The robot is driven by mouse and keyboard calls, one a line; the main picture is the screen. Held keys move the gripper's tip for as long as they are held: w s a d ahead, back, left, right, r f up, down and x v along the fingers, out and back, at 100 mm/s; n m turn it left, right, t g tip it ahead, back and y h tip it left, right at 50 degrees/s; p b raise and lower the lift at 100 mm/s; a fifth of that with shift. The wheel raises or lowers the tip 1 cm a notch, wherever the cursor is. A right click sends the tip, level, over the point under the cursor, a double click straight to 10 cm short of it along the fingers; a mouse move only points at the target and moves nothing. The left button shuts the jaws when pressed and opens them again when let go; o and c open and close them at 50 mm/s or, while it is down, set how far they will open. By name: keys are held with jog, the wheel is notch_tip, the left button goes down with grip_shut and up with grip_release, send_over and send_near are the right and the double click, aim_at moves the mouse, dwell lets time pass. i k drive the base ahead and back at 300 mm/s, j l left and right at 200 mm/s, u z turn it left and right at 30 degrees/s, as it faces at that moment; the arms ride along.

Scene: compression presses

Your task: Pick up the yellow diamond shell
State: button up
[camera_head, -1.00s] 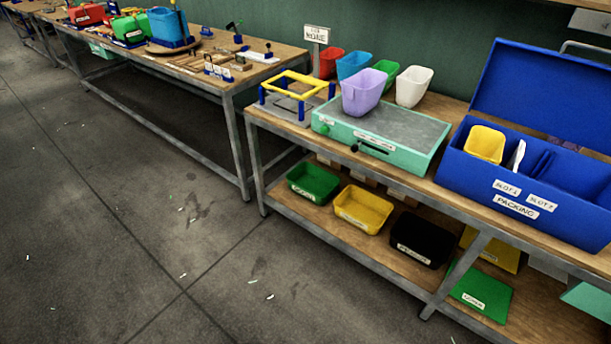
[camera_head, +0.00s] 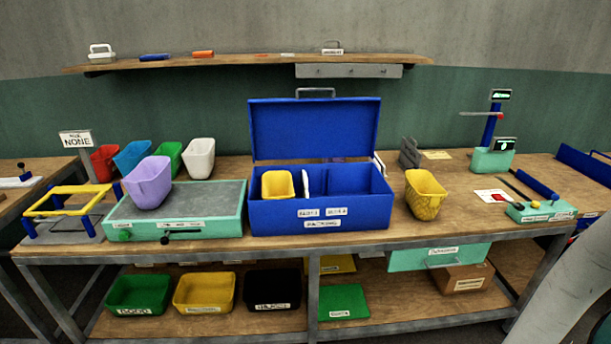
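Two yellow shells show in the head view. One yellow shell (camera_head: 425,194) stands on the table just right of the blue packing box and has a mottled, patterned surface. The other yellow shell (camera_head: 278,186) sits inside the left part of the blue packing box (camera_head: 318,213) and looks plainer. The pattern is too small to read as diamonds for sure. My gripper is not in view.
The box lid is open. A purple shell (camera_head: 148,183) stands on the green-framed plate (camera_head: 210,207); red, blue, green and white shells stand behind. A scale (camera_head: 492,158) and a green device (camera_head: 541,212) are at right. Bins fill the lower shelf.

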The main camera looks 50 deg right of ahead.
aim_at(425, 196)
jog(key=z, duration=1.9)
